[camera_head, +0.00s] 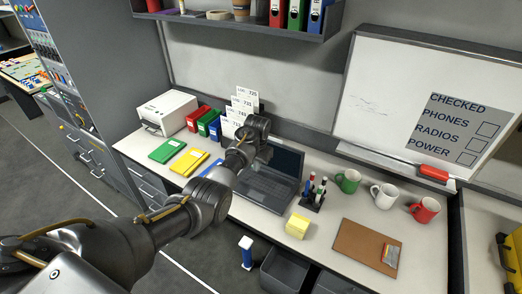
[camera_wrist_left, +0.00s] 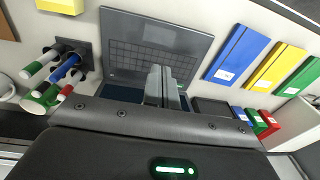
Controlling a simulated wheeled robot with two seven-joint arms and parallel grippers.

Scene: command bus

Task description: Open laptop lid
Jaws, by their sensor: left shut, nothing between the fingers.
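The grey laptop (camera_head: 268,187) stands on the white desk with its lid (camera_head: 287,161) raised and the dark screen showing. Its keyboard deck (camera_wrist_left: 155,50) fills the upper middle of the left wrist view, and a dark blue strip of the screen (camera_wrist_left: 120,94) shows below it. My left gripper (camera_head: 264,154) is at the lid's left part and hides some of it. In the left wrist view its fingers (camera_wrist_left: 163,88) are together and empty, in front of the screen and keyboard. Whether they touch the lid is unclear. My right gripper is out of view.
A pen holder (camera_head: 313,194) and yellow block (camera_head: 297,225) stand right of the laptop. Several mugs (camera_head: 384,195) and a clipboard (camera_head: 367,246) lie farther right. Blue (camera_head: 208,169), yellow (camera_head: 189,162) and green (camera_head: 167,151) folders lie left. A shelf (camera_head: 235,22) hangs above.

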